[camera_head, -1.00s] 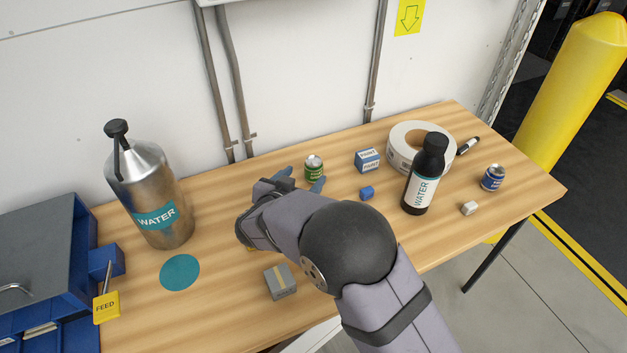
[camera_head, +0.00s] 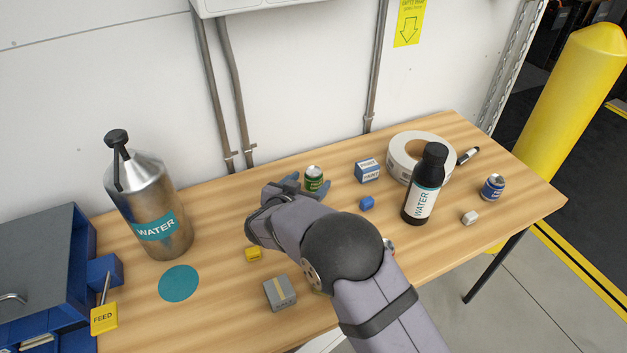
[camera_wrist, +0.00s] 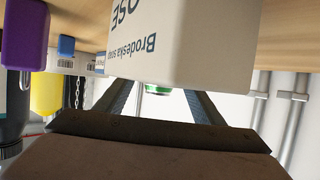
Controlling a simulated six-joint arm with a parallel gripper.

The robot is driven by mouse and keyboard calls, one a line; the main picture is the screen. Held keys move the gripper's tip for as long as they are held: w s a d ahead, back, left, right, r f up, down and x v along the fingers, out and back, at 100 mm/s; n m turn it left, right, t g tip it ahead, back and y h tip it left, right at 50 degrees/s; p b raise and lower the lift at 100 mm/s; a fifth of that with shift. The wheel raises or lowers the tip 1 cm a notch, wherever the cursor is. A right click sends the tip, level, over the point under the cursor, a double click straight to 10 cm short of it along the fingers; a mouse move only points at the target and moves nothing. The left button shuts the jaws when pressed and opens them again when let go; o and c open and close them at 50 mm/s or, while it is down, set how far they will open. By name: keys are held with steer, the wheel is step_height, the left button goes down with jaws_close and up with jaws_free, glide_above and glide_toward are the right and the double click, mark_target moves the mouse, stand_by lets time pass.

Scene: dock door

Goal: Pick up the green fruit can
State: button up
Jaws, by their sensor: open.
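The green fruit can (camera_head: 314,178), with a silver top, stands upright on the wooden table (camera_head: 222,215) towards the wall. My gripper (camera_head: 309,186) is open at the can, with one blue finger at its left and the other at its front right. My wrist hides part of the fingers, and I cannot tell whether they touch the can. In the wrist view, a small green strip of the can (camera_wrist: 157,91) shows between the blue fingers. A large pale box (camera_wrist: 185,45) with upside-down print hides the rest there.
A blue cube (camera_head: 367,203), a paint box (camera_head: 367,170), a black water bottle (camera_head: 424,190) and a tape roll (camera_head: 405,150) stand to the right. A yellow block (camera_head: 253,255) and grey box (camera_head: 280,293) lie in front. A steel water flask (camera_head: 150,190) stands left.

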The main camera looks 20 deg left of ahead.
steer(key=shift+x, duration=0.85)
steer(key=c, duration=1.2)
steer(key=shift+c, duration=0.2)
step_height(320, 180, up, 10)
steer(key=shift+p, duration=0.6)
